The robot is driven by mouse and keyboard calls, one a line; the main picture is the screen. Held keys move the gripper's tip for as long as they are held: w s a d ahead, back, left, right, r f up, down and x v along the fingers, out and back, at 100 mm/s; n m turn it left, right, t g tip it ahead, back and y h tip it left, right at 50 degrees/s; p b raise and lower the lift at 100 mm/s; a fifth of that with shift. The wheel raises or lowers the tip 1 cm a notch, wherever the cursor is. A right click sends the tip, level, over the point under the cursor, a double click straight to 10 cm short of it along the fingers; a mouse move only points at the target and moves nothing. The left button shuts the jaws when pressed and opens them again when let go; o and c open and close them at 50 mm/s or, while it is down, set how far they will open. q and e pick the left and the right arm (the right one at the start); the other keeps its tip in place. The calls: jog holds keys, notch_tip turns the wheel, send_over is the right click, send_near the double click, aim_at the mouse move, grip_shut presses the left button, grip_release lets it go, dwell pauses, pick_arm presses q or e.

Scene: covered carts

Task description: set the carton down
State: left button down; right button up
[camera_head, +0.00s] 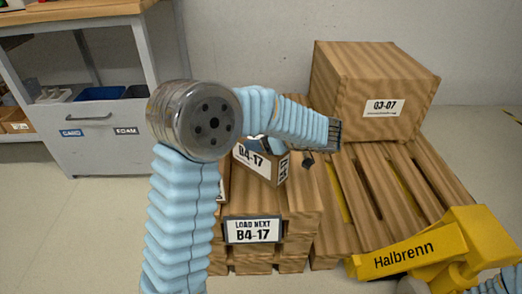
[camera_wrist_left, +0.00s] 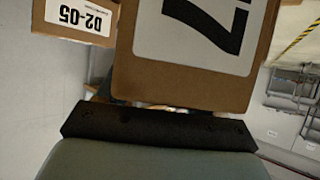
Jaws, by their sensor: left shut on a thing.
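The carton (camera_head: 283,170), a small brown box with a white label reading B4-17, is above or on the slatted wooden stack at the centre of the head view. My left gripper (camera_head: 282,150) is shut on it, with my sleeved arm covering its top. In the left wrist view the carton (camera_wrist_left: 180,83) fills the upper middle, its large label cut off, just beyond the dark gripper bar (camera_wrist_left: 160,128). I cannot tell whether its underside touches the stack. My right gripper is not in view.
The wooden stack (camera_head: 290,229) carries a sign (camera_head: 252,230) reading LOAD NEXT B4-17. A larger wood-grained box (camera_head: 365,90) labelled Q3-07 stands on slats behind right. Another carton (camera_wrist_left: 75,45) labelled D2-05 is beside mine in the wrist view. A grey workbench (camera_head: 100,150) stands left.

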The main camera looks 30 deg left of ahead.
pick_arm(q)
jog(key=shift+f, duration=2)
jog(key=shift+f+b, duration=0.15)
jog(key=shift+b, duration=0.15)
jog(key=shift+c, duration=0.8)
grip_release()
